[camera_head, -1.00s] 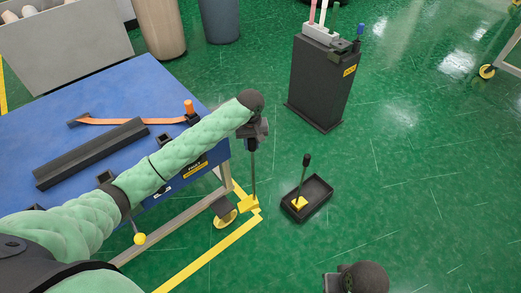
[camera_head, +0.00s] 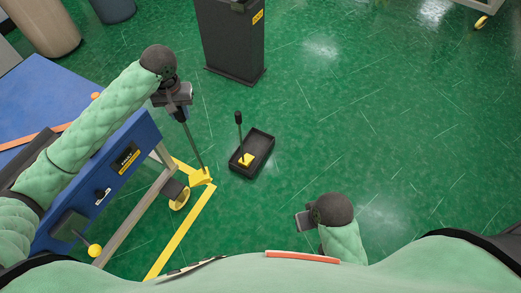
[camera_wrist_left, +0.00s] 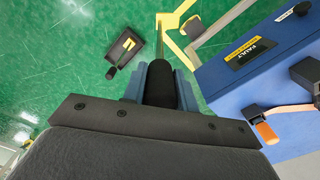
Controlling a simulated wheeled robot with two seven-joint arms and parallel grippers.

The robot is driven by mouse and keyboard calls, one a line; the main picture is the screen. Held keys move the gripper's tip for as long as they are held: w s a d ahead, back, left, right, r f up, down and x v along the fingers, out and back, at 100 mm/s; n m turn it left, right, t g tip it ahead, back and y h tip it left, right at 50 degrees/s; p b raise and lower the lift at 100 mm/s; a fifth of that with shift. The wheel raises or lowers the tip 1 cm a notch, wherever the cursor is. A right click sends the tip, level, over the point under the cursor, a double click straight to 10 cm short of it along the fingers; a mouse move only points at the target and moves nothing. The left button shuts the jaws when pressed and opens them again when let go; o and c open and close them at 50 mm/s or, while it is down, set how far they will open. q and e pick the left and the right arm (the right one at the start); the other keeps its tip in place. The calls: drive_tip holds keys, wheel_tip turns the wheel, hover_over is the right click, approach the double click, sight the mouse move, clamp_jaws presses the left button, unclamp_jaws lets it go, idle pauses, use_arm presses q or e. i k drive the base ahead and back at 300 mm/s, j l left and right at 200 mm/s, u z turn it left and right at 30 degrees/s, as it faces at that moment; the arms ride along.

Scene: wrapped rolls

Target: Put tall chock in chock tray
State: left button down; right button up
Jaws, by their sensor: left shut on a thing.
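The tall chock is a yellow wedge (camera_head: 201,177) on a long thin dark handle. My left gripper (camera_head: 180,101) is shut on the black grip at the handle's top, which also shows between the jaws (camera_wrist_left: 161,85) in the left wrist view. The wedge is by the yellow floor line next to the cart's wheel; whether it touches the floor is unclear. The chock tray (camera_head: 262,153) is a shallow black box on the floor, right of the wedge. A shorter yellow chock (camera_head: 246,160) with a black handle stands in it. My right gripper (camera_head: 304,220) is low in view, its jaws unclear.
The blue cart (camera_head: 105,170) with an orange strap, a side lever and a yellow-rimmed wheel (camera_head: 180,199) stands left of the tall chock. A dark upright cabinet (camera_head: 232,40) stands behind the tray. Green floor (camera_head: 370,130) right of the tray is open.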

sight(257, 144)
drive_tip(key=i+l+z, duration=0.1)
drive_tip(key=z, duration=0.25)
drive_tip(key=i+l+z, duration=0.1)
drive_tip(key=z, duration=0.25)
drive_tip(key=i+z, duration=0.15)
drive_tip(key=z, duration=0.25)
drive_tip(key=i+l+z, duration=0.1)
drive_tip(key=z, duration=0.15)
drive_tip(key=i+z, duration=0.25)
drive_tip(key=i+l+u, duration=0.1)
drive_tip(key=i+u, duration=0.4)
drive_tip(key=u, duration=0.35)
drive_tip(key=i+u, duration=0.1)
drive_tip(key=u, duration=0.35)
drive_tip(key=i+l+u, duration=0.1)
drive_tip(key=u, duration=0.4)
